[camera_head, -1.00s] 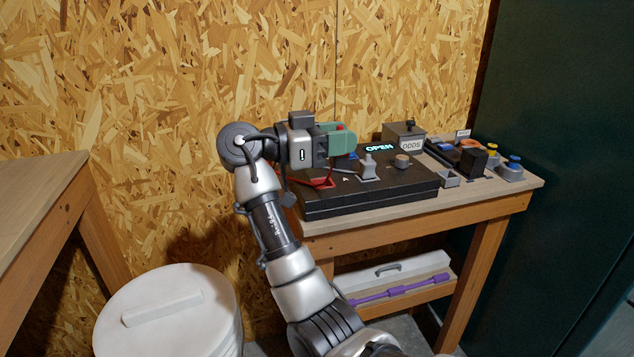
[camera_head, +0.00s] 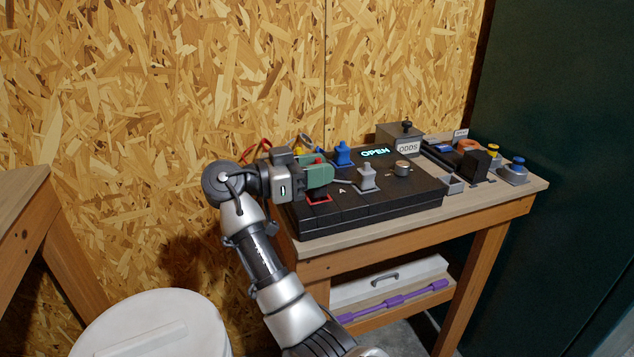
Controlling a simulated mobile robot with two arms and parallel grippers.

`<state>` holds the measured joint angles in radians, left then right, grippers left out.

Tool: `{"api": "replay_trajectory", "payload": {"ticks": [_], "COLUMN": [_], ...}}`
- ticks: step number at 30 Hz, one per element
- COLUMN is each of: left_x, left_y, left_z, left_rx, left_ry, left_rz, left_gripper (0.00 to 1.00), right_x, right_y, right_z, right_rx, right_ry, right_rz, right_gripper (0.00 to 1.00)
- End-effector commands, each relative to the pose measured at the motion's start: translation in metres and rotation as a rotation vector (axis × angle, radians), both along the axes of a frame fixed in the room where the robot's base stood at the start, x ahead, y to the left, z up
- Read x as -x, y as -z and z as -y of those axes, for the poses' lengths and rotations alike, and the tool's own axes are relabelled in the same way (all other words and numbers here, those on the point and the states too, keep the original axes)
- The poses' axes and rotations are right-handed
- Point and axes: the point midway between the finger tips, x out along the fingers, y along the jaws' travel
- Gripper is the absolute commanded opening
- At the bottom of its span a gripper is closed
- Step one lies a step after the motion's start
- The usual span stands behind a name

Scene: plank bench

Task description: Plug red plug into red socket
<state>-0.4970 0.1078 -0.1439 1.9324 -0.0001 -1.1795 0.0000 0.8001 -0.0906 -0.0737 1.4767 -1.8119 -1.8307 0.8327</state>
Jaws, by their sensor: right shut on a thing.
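My right gripper (camera_head: 322,172), with green fingers, is shut over the left end of the black panel (camera_head: 400,212). A small red part of the plug (camera_head: 319,158) shows at its fingers; the rest is hidden by them. A red-outlined square, the red socket (camera_head: 318,199), lies on the panel just below the fingers and is partly covered. The plug appears above it; I cannot tell whether they touch. My left gripper is not in view.
A blue plug (camera_head: 342,153) and a grey plug (camera_head: 367,178) stand on the panel, near a grey knob (camera_head: 403,168) and a lit OPEN sign (camera_head: 376,152). An ODDS box (camera_head: 405,138) stands behind. A white drum (camera_head: 150,325) is at lower left.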

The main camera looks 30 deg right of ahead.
Motion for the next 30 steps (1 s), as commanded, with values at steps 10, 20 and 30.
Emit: {"api": "replay_trajectory", "payload": {"ticks": [10, 20, 30], "left_x": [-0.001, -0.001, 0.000], "left_y": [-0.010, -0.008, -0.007], "left_z": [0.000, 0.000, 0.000], "left_rx": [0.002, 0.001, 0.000], "left_ry": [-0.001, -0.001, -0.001], "left_rz": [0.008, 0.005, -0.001], "left_gripper": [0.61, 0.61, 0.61], "right_x": [0.000, 0.000, -0.006], "right_y": [0.025, 0.025, 0.025], "right_z": [0.000, 0.000, -0.023], "right_rx": [0.000, 0.000, 0.000], "right_ry": [0.000, 0.000, -0.003], "right_rz": [0.000, 0.000, -0.002], "right_gripper": [0.05, 0.57, 0.57]}}
